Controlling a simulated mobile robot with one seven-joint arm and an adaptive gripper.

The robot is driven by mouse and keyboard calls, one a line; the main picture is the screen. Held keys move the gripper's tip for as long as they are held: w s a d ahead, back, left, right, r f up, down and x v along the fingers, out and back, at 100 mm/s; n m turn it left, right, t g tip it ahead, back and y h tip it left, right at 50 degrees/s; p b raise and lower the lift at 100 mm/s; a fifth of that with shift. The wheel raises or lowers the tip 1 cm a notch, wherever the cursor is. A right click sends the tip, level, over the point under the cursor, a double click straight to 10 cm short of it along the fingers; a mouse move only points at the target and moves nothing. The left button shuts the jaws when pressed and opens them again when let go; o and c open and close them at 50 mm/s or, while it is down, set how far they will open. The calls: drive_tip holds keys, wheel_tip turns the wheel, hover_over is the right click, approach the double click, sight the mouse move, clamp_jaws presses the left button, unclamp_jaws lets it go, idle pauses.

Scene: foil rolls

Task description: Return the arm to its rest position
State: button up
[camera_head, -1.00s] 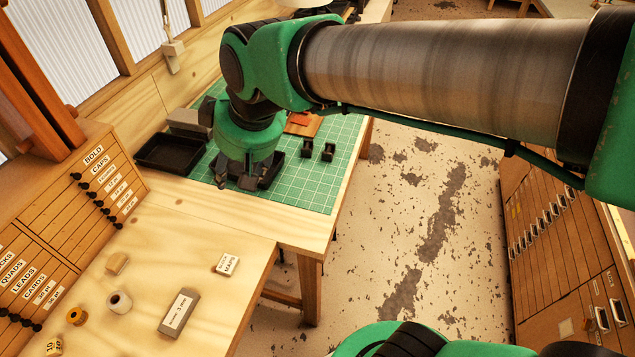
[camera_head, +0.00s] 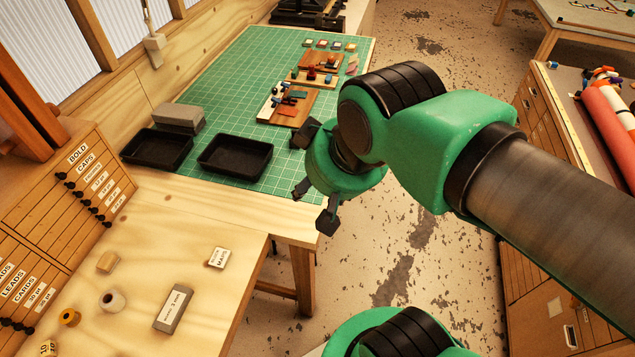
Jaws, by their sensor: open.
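My green and black arm reaches in from the right side of the head view. My gripper (camera_head: 314,207) hangs over the front right corner of the green-matted table (camera_head: 262,228), pointing down. Its two dark fingers are spread apart, with nothing seen between them. Part of the mat and the table's right edge is hidden behind the wrist.
Two black trays (camera_head: 237,167) (camera_head: 158,164) and a grey block (camera_head: 180,117) sit on the green mat (camera_head: 222,95). Wooden boards with small pieces (camera_head: 287,104) lie farther back. Foil rolls (camera_head: 607,112) lie on the right cabinet. Open floor (camera_head: 400,275) lies between.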

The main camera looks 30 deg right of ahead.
wheel_tip(320, 180, down, 8)
drive_tip(key=b, duration=0.7)
drive_tip(key=shift+r, duration=0.25)
